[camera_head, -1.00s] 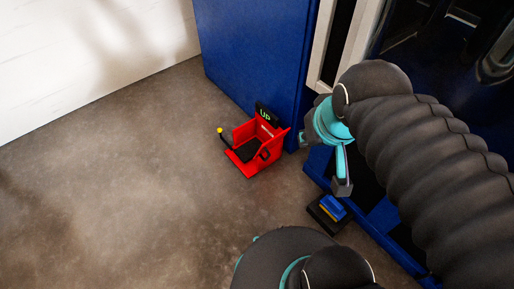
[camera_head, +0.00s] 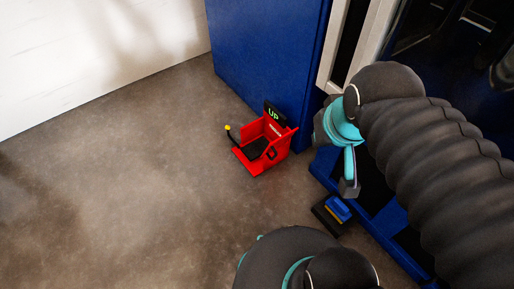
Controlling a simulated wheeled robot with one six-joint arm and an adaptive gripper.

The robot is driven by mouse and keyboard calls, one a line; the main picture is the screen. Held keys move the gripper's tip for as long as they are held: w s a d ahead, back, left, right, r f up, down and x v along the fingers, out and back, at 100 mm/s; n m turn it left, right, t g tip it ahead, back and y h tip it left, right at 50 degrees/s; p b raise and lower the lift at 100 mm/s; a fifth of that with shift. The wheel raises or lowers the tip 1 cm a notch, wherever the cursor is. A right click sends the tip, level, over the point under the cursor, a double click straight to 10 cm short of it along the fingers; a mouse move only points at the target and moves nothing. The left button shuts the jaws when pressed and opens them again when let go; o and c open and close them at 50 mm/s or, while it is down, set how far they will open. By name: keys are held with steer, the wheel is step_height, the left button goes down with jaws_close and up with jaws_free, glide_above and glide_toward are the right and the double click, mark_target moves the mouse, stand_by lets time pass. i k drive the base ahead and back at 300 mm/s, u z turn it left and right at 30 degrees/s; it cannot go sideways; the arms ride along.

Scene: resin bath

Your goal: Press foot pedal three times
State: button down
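A red foot pedal (camera_head: 263,153) stands on the floor in front of the blue cabinet. It has red side walls, a dark tread inside, and a small black display on top with green letters reading UP. A short lever with a yellow knob sticks out at its left. My gripper (camera_head: 348,188) hangs to the right of the pedal, apart from it and nearer to the camera. One grey fingertip shows below a teal part; the rest of the gripper is hidden by my arm, so its opening cannot be made out.
A smaller blue and black pedal-like item (camera_head: 334,213) lies on the floor below my gripper. A blue cabinet (camera_head: 268,60) and a dark machine with a pale frame (camera_head: 348,45) stand behind. The brown floor (camera_head: 120,190) at the left is clear.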

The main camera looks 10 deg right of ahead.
mark_target(253, 150)
steer(key=u, duration=2)
steer(key=i, duration=2.6)
steer(key=z, duration=3.45)
